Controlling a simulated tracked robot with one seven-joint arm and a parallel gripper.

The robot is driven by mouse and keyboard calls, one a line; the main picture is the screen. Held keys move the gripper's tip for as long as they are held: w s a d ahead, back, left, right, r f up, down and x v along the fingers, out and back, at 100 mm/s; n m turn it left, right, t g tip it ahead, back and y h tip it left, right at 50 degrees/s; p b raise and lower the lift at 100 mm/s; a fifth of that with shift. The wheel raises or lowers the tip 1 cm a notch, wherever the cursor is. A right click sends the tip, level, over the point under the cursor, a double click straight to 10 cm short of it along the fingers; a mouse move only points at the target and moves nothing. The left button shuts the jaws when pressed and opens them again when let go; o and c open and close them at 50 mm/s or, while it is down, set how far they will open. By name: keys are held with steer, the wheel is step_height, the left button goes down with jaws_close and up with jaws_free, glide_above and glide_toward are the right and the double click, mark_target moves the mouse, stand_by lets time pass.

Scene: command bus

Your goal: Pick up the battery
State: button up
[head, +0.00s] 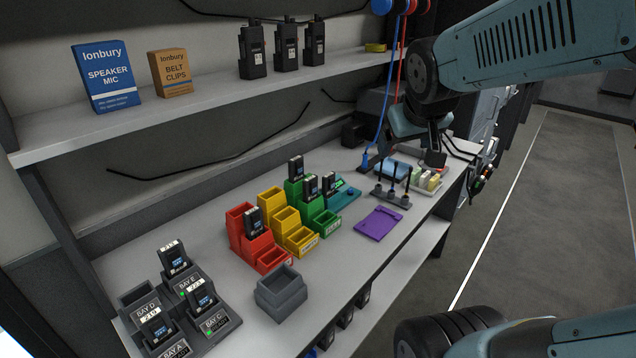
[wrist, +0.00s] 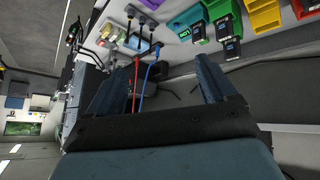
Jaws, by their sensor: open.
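Several dark batteries with small screens and pale labels are in the head view. One battery (head: 253,221) stands in the red stepped bin (head: 270,259). Others (head: 310,187) stand in or by the green stepped bin (head: 327,223), and more (head: 172,258) sit in the charger bays (head: 218,326) at lower left. Which one is meant cannot be told. My gripper (head: 436,157) is above the far right end of the bench, apart from the batteries. In the wrist view my gripper (wrist: 160,85) is open with nothing held; batteries (wrist: 229,35) show at upper right, beyond the fingers.
A yellow stepped bin (head: 301,241), an empty grey bin (head: 281,292) and a purple plate (head: 378,222) are on the bench. Radios (head: 287,43) and boxes (head: 106,77) stand on the shelf above. Red and blue cables hang near my gripper. Floor at right is clear.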

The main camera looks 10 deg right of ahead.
steer(key=w+d+f+n+t, duration=0.1)
steer(key=w+d+f, duration=0.15)
steer(key=w, duration=0.25)
steer(key=w+d+f+n+t, duration=0.1)
steer(key=w+d, duration=0.2)
steer(key=w, duration=0.2)
steer(key=n+t+y, duration=0.1)
steer(key=n+y, duration=0.4)
steer(key=y, duration=0.5)
glide_toward(333, 186)
steer(key=x, duration=0.7)
steer(key=shift+w+a, duration=0.2)
steer(key=shift+a, duration=0.05)
steer(key=shift+c, duration=0.4)
steer(key=c, duration=1.2)
